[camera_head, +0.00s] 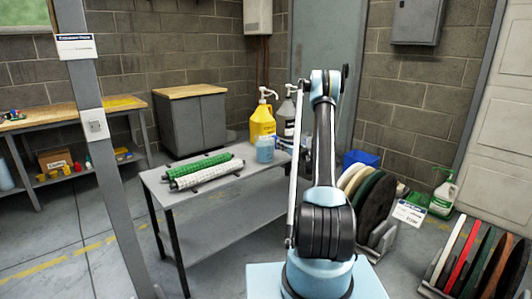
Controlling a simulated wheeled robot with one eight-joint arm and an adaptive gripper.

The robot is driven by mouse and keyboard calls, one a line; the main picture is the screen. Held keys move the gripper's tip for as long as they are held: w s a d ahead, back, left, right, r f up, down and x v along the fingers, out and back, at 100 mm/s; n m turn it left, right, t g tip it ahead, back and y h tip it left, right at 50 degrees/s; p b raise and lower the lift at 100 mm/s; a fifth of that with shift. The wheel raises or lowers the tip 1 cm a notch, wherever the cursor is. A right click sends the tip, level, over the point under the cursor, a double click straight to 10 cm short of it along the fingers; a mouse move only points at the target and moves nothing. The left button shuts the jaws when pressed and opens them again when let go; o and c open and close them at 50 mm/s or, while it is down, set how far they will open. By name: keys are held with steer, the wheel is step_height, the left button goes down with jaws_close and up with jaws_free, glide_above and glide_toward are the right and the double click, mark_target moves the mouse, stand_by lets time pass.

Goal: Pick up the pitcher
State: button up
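A small light blue translucent vessel (265,150), which looks most like the pitcher, stands upright near the back right of a grey metal table. I cannot make out its handle or spout clearly. My arm rises in front of the table's right side, to the right of the vessel and apart from it in the picture. My gripper cannot be made out in this view, so its fingers and any contents are not shown.
The grey table (218,184) also holds green and white rollers (203,168), a yellow pump jug (262,123) and a grey pump bottle (286,118). Racks of round pads (373,205) stand on the floor at the right. A grey post (97,130) stands at the left.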

steer(key=x, duration=0.4)
steer(key=shift+w+a, duration=0.25)
steer(key=shift+a, duration=0.1)
jaws_close()
